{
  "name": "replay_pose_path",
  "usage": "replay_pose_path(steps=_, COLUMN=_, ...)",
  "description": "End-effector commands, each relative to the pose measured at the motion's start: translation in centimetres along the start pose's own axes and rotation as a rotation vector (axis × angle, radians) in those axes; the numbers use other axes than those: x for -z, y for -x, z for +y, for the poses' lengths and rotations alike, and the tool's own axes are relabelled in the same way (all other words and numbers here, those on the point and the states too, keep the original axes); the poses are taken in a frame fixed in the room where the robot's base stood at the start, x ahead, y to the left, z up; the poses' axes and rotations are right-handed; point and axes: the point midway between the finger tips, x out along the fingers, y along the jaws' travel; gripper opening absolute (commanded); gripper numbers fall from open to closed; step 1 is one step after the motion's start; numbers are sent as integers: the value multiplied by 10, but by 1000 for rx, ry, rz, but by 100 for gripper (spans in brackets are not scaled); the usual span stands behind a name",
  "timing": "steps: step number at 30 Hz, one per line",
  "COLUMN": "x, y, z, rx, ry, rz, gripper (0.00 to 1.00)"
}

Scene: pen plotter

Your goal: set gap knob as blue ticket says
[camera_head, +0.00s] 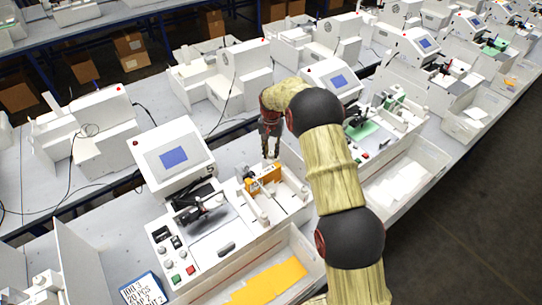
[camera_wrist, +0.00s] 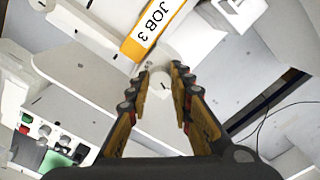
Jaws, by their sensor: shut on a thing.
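The blue-edged ticket (camera_head: 143,290) lies at the lower left in the head view. Its lines seem to read JOB 3, 20 PCS, GAP 2 and a partly cut last line. My gripper (camera_head: 271,153) points down over the back of the pen plotter (camera_head: 225,238), just behind an orange piece (camera_head: 265,179). In the wrist view my gripper (camera_wrist: 160,78) has its fingertips on either side of a small white round knob (camera_wrist: 159,88) with a dark mark, shut on it. I cannot read any scale around the knob. The orange piece carries a JOB 3 label (camera_wrist: 152,30).
A screen unit (camera_head: 172,157) stands left of the plotter. Red and green buttons (camera_head: 182,275) are at its front left. A tray with orange sheets (camera_head: 270,283) lies in front. Similar machines (camera_head: 330,80) fill the benches behind and to the right.

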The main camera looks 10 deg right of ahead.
Motion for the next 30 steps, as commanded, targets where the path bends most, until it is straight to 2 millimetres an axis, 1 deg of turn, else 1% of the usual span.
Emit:
replay_pose_path(steps=9, x=1, y=0, z=-1, rx=2, ry=298, rz=4, gripper=0)
replay_pose_path(steps=18, x=1, y=1, z=0, rx=1, ry=543, rz=4, gripper=0)
replay_pose_path(steps=24, x=2, y=2, z=-1, rx=1, ry=654, rz=5, gripper=0)
replay_pose_path(steps=30, x=2, y=2, z=0, rx=1, ry=718, rz=5, gripper=0)
